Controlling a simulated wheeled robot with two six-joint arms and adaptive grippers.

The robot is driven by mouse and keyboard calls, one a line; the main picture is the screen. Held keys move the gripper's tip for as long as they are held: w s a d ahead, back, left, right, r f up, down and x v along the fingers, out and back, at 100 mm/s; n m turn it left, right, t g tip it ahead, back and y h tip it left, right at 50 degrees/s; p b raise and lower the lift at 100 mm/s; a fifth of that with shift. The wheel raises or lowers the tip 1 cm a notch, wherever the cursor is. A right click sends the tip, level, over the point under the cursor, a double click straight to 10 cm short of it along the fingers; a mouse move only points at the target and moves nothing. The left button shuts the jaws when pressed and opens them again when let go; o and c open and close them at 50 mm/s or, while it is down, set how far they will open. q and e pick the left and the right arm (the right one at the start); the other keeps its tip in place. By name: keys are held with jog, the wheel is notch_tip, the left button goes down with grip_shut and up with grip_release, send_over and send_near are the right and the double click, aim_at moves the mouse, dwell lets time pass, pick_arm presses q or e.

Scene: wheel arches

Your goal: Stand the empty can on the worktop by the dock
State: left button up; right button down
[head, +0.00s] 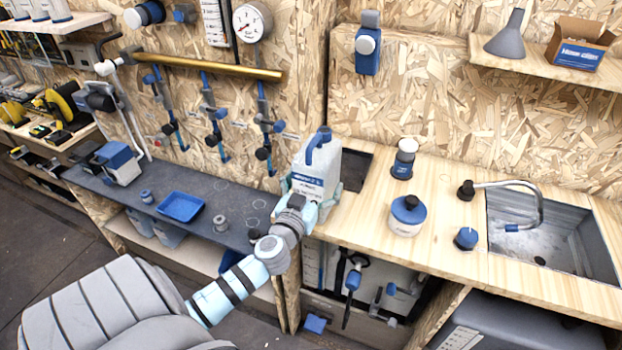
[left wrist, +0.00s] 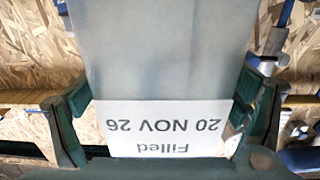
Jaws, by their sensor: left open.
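The can is a whitish jerry can (head: 316,168) with a blue handle and cap, upright at the left end of the wooden worktop (head: 350,232). A dark rectangular recess (head: 357,165), perhaps the dock, lies right behind it. My left gripper (head: 311,192) is open, with a finger on each side of the can. In the left wrist view the can (left wrist: 165,45) fills the space between the fingers, and its label (left wrist: 165,125) reads "Filled 20 NOV 26", upside down. The can's base is hidden, so I cannot tell what it rests on. My right gripper is not in view.
A sink (head: 545,235) with a tap is at the right. A grey bench (head: 115,195) with a blue tray (head: 180,207) is at the left.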

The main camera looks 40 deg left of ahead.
pick_arm(q)
jog(key=shift+r, duration=0.1)
jog(key=shift+s+r+p, duration=0.1)
jog(key=shift+r+p, duration=0.05)
jog(key=shift+p, duration=0.15)
jog(key=b+v, duration=0.3)
jog(key=v, duration=0.9)
jog(key=s+a+f+m+g+h, duration=0.1)
jog(key=s+f+g, duration=0.2)
jog(key=f, duration=0.8)
jog(key=s+f+m+g, duration=0.1)
jog(key=s+f+g, duration=0.2)
jog(key=f, duration=0.8)
jog(key=s+a+f+g+h, duration=0.1)
jog(key=s+f+g, duration=0.2)
jog(key=f, duration=0.8)
jog(key=s+d+f+m+g+h, duration=0.1)
jog(key=s+d+f+g, duration=0.2)
jog(key=s+d+f, duration=0.2)
jog(key=s+d+f+m+g+h, duration=0.1)
jog(key=s+d+f, duration=0.4)
jog(key=s+f, duration=0.6)
jog(key=s+g+h, duration=0.1)
jog(key=s+g, duration=0.1)
jog(key=s, duration=0.4)
jog(key=shift+s+d+f+g, duration=0.2)
jog(key=shift+s+d+g, duration=0.1)
jog(key=shift+g, duration=0.1)
jog(key=shift+w, duration=0.1)
